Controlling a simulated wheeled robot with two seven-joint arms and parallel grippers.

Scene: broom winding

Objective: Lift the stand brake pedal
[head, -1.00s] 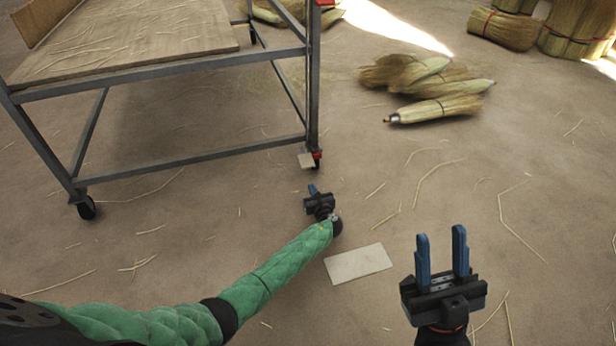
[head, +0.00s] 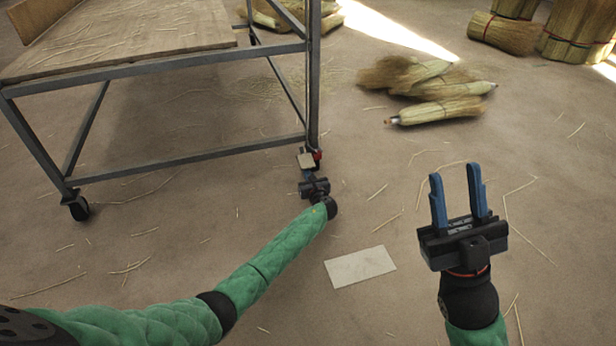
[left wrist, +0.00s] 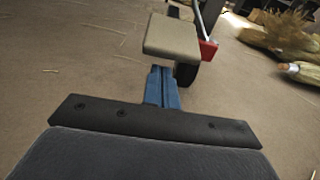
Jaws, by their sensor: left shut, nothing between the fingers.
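The stand (head: 172,65) is a grey metal frame with a board on top and caster wheels. At its near right caster, a beige pedal plate (head: 305,160) sticks out beside a red part (head: 318,155). In the left wrist view the beige pedal (left wrist: 173,37) is close ahead, with the red bracket (left wrist: 208,50) and dark wheel behind it. My left gripper (head: 308,176) is shut and empty; its blue fingertips (left wrist: 161,72) are just below the pedal's near edge. I cannot tell whether they touch. My right gripper (head: 458,198) is open and empty, over the floor at right.
A flat pale sheet (head: 360,267) lies on the floor between my arms. Several brooms (head: 430,88) lie in a pile behind, and broom bundles (head: 575,32) stand at the back right. Straw is scattered on otherwise clear floor. The other caster (head: 77,207) is at left.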

